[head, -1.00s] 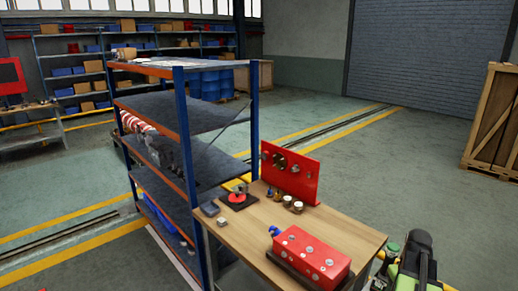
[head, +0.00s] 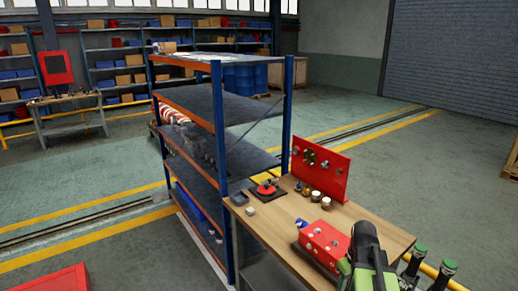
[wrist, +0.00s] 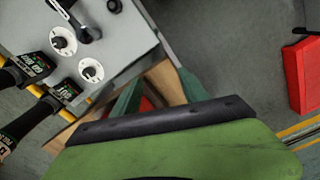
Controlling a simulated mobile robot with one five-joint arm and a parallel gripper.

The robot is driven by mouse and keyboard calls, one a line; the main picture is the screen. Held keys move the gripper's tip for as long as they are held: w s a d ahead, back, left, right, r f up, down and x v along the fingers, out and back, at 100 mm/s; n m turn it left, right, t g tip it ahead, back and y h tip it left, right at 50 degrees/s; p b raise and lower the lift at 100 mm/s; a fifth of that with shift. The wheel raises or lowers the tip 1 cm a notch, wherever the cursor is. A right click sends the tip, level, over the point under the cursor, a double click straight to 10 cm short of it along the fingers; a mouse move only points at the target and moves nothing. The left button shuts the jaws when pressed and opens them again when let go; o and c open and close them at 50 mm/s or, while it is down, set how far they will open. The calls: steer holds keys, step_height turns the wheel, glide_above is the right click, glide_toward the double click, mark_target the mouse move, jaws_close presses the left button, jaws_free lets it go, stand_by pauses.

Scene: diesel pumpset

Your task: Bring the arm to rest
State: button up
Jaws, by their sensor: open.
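My arm, green and black, rises at the lower right of the head view, in front of the workbench. My gripper (wrist: 162,84) shows in the wrist view as two dark green fingers beyond a black edge and a broad green body. The fingers stand apart, with nothing seen held between them. Beyond them are a strip of brown wood and a red patch. In the head view the fingers cannot be made out.
The wooden workbench (head: 275,238) holds a red block (head: 325,243) and an upright red plate (head: 320,175). Blue-orange shelving (head: 218,125) adjoins it. The wrist view shows a grey dial panel (wrist: 105,50).

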steer(key=s+a+m, duration=0.1)
steer(key=a+m, duration=0.1)
steer(key=a, duration=1.5)
steer(key=shift+a+f, duration=0.2)
steer(key=shift+a, duration=0.2)
steer(key=shift+c, duration=0.3)
